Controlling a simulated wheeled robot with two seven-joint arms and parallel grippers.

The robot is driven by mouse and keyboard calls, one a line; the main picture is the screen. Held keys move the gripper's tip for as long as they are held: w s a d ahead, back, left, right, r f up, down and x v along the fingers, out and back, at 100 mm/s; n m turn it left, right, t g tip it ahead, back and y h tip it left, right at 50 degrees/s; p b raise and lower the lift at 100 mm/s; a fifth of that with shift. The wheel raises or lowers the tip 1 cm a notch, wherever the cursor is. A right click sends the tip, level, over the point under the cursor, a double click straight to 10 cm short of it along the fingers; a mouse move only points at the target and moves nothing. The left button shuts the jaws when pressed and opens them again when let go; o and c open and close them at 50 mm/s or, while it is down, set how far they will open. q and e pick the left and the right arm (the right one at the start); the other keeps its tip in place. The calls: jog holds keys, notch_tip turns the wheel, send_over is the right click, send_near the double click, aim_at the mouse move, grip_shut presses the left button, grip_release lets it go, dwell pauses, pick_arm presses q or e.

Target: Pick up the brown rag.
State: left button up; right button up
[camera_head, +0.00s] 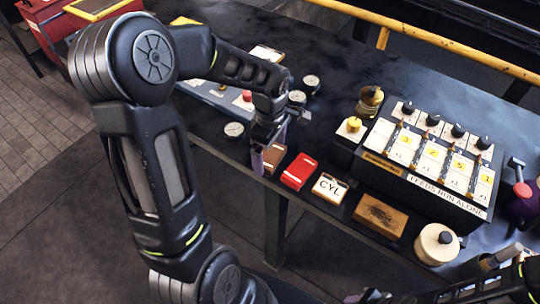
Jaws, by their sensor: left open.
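A small brown folded piece, which looks like the brown rag (274,156), lies near the front edge of the dark table, left of a red folded piece (298,172). My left gripper (269,146) is open and points down at the brown rag. One finger is at the rag's left side, and the other is behind it. The gripper hides part of the rag, and I cannot tell whether the fingers touch it. My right gripper (371,296) shows only in part at the bottom edge, and its jaws are unclear.
Right of the red piece are a CYL plate (330,188), a brown block with a dark top (380,215) and a cream round pot (437,244). A switch panel (428,160) stands behind. Several gauges (311,83) are near my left gripper. A yellow rail (440,45) runs behind.

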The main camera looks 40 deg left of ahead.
aim_at(270, 154)
pick_arm(q)
jog(key=shift+c, duration=0.4)
jog(key=c, duration=1.1)
jog(key=shift+r, duration=0.15)
notch_tip(270, 154, up, 10)
jog(key=shift+f+b, duration=0.1)
jog(key=shift+b, duration=0.6)
jog(key=o, duration=0.7)
jog(key=c, duration=0.6)
